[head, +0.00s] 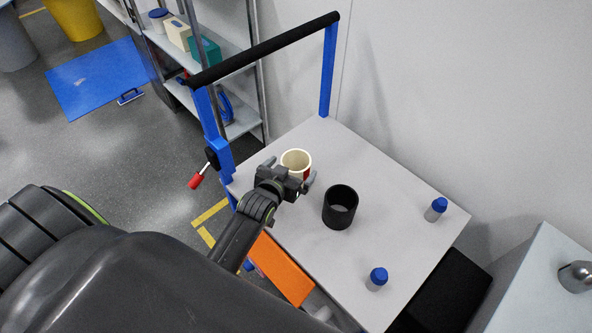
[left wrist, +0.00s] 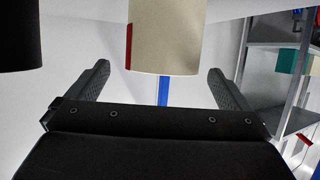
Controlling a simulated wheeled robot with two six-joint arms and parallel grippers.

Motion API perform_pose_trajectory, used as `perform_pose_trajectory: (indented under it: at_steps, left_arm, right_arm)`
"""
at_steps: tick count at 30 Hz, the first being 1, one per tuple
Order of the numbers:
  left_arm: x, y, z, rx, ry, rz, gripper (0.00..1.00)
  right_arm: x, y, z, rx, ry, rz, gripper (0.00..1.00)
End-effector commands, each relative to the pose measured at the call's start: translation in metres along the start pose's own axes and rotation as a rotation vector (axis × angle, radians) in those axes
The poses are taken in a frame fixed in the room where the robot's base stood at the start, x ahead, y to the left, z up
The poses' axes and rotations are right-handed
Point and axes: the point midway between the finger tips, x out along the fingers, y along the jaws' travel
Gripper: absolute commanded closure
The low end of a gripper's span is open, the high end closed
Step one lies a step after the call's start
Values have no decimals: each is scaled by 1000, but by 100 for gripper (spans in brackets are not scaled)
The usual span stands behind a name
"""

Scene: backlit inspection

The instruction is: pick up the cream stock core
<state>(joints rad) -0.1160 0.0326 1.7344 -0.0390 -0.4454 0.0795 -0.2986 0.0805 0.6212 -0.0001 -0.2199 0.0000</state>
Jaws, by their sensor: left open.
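The cream stock core (head: 296,159) is a hollow cream cylinder with a red patch on its side, upright on the white tabletop (head: 400,217). My left gripper (head: 290,180) is open right at its near side, and hides part of its lower wall. In the left wrist view the cream core (left wrist: 165,38) stands ahead of and between the two spread fingers (left wrist: 158,85), its red strip on the left. I cannot tell whether the fingers touch it. My right gripper is in neither view.
A black hollow cylinder (head: 340,207) stands close to the right of the core; it also shows in the left wrist view (left wrist: 20,35). Two blue-capped bottles (head: 377,279) (head: 436,209) stand further right. A blue frame with a black bar (head: 265,48) rises at the table's left and back.

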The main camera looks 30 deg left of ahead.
Motion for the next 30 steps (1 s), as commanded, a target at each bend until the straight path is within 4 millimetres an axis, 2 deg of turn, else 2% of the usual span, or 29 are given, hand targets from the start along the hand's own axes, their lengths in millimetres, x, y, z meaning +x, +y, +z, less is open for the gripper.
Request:
perform_pose_trajectory:
  at_steps: [10,20,23,30]
  left_arm:
    - [42,-4,2,2,1,0,0]
    - [48,-4,2,1,0,0,0]
    - [48,-3,2,1,0,0,10]
    - [47,-3,2,1,0,0,42]
  right_arm:
    - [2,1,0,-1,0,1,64]
    - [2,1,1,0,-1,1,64]
    - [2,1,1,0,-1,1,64]
    - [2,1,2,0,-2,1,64]
